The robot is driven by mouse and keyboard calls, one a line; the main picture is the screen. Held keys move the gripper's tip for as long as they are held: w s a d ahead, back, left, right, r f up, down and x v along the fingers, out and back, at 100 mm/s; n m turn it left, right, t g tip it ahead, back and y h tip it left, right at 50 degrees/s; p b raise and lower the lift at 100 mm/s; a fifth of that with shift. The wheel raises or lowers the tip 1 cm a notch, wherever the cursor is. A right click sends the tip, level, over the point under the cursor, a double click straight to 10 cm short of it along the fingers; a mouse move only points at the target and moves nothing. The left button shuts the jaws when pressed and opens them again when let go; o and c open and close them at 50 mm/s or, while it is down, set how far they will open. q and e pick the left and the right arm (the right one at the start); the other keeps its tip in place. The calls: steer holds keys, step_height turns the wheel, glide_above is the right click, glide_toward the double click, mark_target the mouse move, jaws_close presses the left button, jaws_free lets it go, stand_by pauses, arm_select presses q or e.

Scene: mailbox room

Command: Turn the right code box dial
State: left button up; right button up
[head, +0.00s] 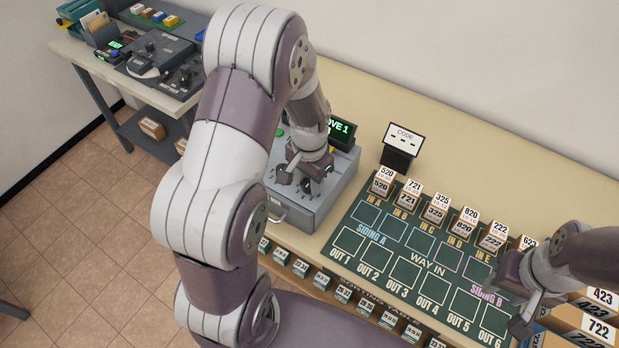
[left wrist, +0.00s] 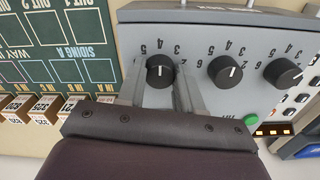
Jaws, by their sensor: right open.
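The grey code box (head: 300,207) stands on the table, under my left arm in the head view. In the left wrist view its face is upside down and shows three black dials with numbers around them. The right dial (left wrist: 160,70) is the leftmost there, with its white mark near vertical. My left gripper (left wrist: 160,85) has its two fingers on either side of this dial; I cannot tell whether they press on it. In the head view my left gripper (head: 305,172) is down at the box face. My right gripper (head: 518,308) is open above the table's right side.
A code card (head: 404,138) stands behind the green sorting board (head: 375,262). Several numbered blocks (head: 437,208) line its back edge. A green button (left wrist: 251,119) is nearby.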

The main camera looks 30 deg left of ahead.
arm_select(q)
steer(key=shift+n, duration=0.3)
steer(key=n+p, duration=0.1)
steer(key=n, duration=0.2)
steer(key=shift+r+p, duration=0.1)
steer(key=shift+p, duration=0.2)
steer(key=shift+w+n+p, duration=0.1)
steer(key=shift+n+p, duration=0.4)
steer(key=shift+n, duration=1.6)
steer(key=o, duration=1)
steer(key=shift+o, duration=0.2)
step_height(320, 180, up, 12)
steer(key=b, duration=0.1)
steer(key=shift+r, duration=0.25)
